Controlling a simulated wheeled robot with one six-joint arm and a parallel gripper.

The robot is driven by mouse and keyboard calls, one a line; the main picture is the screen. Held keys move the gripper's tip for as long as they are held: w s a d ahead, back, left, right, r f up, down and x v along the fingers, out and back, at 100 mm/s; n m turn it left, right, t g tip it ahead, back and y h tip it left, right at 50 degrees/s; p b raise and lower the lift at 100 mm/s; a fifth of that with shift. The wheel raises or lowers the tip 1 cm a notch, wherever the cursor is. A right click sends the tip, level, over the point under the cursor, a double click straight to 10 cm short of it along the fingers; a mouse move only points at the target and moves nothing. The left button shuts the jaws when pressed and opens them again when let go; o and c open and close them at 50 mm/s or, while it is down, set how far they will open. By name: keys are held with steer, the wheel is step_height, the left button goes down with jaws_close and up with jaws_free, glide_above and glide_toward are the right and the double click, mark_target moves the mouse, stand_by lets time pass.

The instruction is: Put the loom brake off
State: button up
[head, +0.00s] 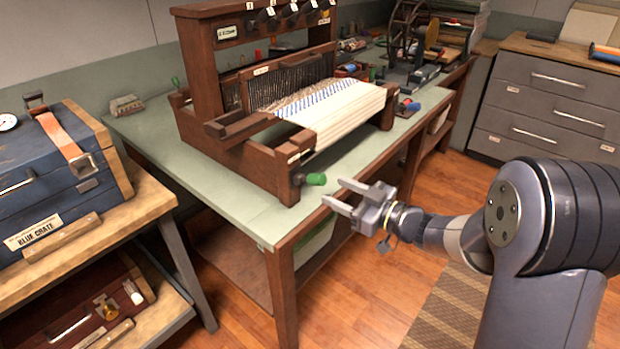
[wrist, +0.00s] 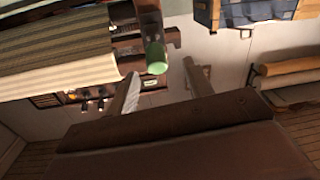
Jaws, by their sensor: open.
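The wooden table loom (head: 232,140) stands on the pale green bench top, with a striped white and blue cloth (head: 335,108) on it. A green-ended handle (head: 316,179) sticks out at its near lower corner; I cannot tell for sure that it is the brake. My gripper (head: 333,191) is open and empty, just right of and slightly below the green handle, apparently not touching it. In the wrist view the green end (wrist: 156,57) shows between and just beyond my open fingertips (wrist: 161,70). No brake marking is readable.
The bench front edge (head: 330,212) lies close under my gripper. A blue crate (head: 60,170) sits on a wooden stand at left. A spinning-wheel-like device (head: 405,45) stands farther along the bench. Grey drawers (head: 550,100) are at right. The floor before the bench is open.

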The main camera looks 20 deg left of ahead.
mark_target(309, 176)
steer(key=x, duration=0.9)
steer(key=shift+w+d, duration=0.15)
steer(key=shift+w, duration=0.2)
steer(key=shift+c, duration=0.4)
jaws_close()
